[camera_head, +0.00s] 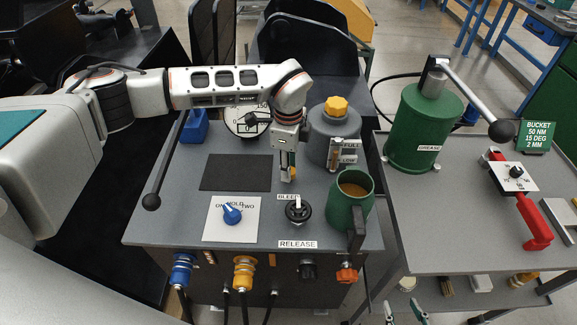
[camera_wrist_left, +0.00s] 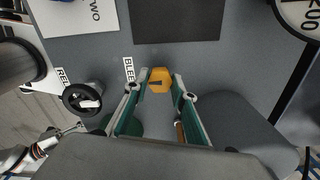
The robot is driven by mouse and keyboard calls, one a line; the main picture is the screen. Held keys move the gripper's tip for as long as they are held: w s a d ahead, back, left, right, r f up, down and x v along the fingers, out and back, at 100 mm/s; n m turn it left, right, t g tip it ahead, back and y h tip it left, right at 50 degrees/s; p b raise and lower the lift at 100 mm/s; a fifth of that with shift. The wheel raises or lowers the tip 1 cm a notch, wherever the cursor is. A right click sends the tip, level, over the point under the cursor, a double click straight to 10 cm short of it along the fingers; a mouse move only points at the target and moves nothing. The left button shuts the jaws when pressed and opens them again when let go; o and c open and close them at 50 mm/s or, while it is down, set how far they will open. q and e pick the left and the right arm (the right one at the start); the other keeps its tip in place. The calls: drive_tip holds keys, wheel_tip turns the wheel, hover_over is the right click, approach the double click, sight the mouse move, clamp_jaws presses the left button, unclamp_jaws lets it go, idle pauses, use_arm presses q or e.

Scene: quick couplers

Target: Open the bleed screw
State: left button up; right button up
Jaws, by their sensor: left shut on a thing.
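The bleed screw (camera_wrist_left: 159,80) is a small orange-yellow hex head with a dark slot, beside the BLEED label (camera_wrist_left: 129,70) in the left wrist view. My left gripper (camera_wrist_left: 160,88) is shut on it, with one green-sided finger on each side. In the head view my left gripper (camera_head: 289,172) points down at the panel behind the BLEED label (camera_head: 288,197). The screw's yellow (camera_head: 293,173) shows only in part beside the fingers there.
A green mug (camera_head: 347,197) of brown liquid and a grey reservoir (camera_head: 332,135) with a yellow cap stand close on the right. A black RELEASE knob (camera_head: 298,210) is in front, a blue selector knob (camera_head: 232,213) front left. A dark mat (camera_head: 236,172) lies left.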

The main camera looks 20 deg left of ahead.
use_arm(q)
drive_tip(key=shift+s+f, duration=0.1)
idle(0.4)
drive_tip(key=o, duration=1.1)
drive_tip(key=shift+r, duration=0.35)
wheel_tip(320, 180, up, 12)
drive_tip(key=shift+f, duration=0.25)
